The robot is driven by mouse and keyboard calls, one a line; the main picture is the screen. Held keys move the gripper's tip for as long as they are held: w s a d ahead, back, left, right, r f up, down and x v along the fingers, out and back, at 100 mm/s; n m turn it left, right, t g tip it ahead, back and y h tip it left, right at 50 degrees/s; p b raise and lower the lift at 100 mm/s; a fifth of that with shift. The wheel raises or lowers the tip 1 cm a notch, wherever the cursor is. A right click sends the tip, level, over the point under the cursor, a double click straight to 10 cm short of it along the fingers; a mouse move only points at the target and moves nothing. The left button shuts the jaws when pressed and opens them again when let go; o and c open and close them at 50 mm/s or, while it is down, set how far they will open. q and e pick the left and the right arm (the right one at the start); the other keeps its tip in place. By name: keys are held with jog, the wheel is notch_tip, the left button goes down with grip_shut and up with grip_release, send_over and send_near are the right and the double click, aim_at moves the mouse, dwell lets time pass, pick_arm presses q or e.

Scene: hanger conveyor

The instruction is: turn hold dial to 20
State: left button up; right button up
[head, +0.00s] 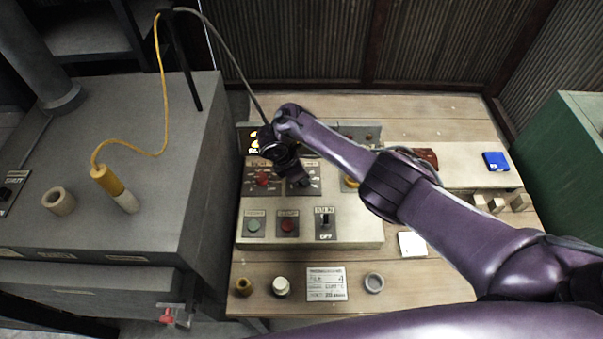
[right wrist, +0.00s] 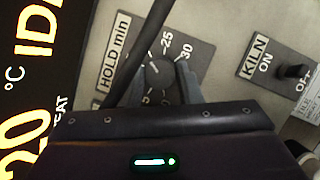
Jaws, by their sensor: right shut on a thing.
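The hold dial (right wrist: 160,72) is a dark round knob on a grey plate marked "HOLD min" in the right wrist view. The numbers 25 and 30 show beside it; other numbers are partly hidden by my fingers and a dark bar. I cannot tell where its pointer stands. My right gripper (right wrist: 163,86) is shut on the dial, one finger on each side. In the head view my right gripper (head: 301,182) reaches down onto the control panel (head: 360,234), covering most of the dial. My left gripper is not in view.
A red-centred dial (head: 262,180) sits just left of the hold dial. Below are a green button (head: 254,225), a red button (head: 288,225) and the kiln switch (head: 325,222), its lever also showing in the right wrist view (right wrist: 294,72). A paper card (head: 326,284) lies in front.

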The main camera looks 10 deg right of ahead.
jog(key=shift+m+g, duration=0.3)
jog(key=shift+m, duration=0.3)
jog(key=o, duration=1)
jog(key=v, duration=0.7)
jog(key=shift+a+r, duration=0.2)
jog(key=shift+r, duration=0.15)
